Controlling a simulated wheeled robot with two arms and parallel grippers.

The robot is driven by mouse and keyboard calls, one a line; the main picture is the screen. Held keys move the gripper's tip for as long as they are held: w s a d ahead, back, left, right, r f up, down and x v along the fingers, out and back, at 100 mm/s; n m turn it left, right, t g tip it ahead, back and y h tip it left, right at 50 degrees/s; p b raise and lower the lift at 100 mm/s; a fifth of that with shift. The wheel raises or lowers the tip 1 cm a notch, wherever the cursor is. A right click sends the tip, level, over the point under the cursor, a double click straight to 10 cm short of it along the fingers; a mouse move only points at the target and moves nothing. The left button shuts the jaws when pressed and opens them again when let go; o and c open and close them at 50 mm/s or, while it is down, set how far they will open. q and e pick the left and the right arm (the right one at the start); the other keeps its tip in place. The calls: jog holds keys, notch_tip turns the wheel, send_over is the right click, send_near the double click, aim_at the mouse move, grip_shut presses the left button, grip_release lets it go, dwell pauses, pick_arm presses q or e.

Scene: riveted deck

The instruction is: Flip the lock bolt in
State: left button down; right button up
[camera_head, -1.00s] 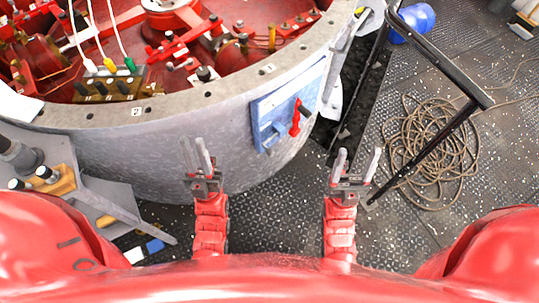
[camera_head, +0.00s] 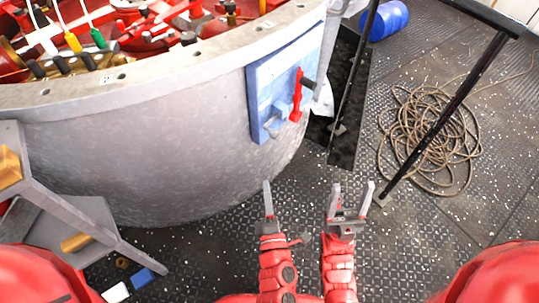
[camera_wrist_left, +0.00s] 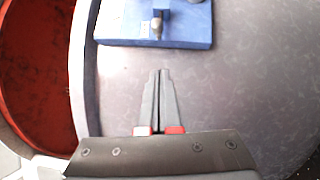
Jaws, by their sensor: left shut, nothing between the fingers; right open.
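A blue plate (camera_head: 262,92) is fixed on the outer wall of the round grey drum. It carries a red handle (camera_head: 297,97) with a dark knob, and a small grey bolt piece near its lower left. In the left wrist view the blue plate (camera_wrist_left: 185,35) is at the top, with a small metal stub on it. My left gripper (camera_head: 267,188) is shut and empty, below the plate and apart from it; its closed fingers also show in the left wrist view (camera_wrist_left: 159,80). My right gripper (camera_head: 352,190) is open and empty, to the right of the left one.
The grey drum (camera_head: 150,150) fills the upper left, with red machinery inside. A black bar frame (camera_head: 440,115) stands at the right. A coiled rope (camera_head: 430,140) and a blue barrel (camera_head: 387,20) lie on the deck.

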pick_arm(q)
jog(key=shift+r, duration=0.1)
jog(key=w+d+r+b, duration=0.1)
jog(key=w+b, duration=0.2)
jog(key=w, duration=1)
jog(key=shift+r, duration=0.35)
jog(key=shift+d, duration=0.1)
jog(key=w+d+b, duration=0.1)
jog(key=w+d, duration=0.3)
jog(key=w, duration=0.1)
jog(key=shift+w+d+r, duration=0.15)
jog(key=shift+w+d, duration=0.1)
jog(key=shift+d, duration=0.1)
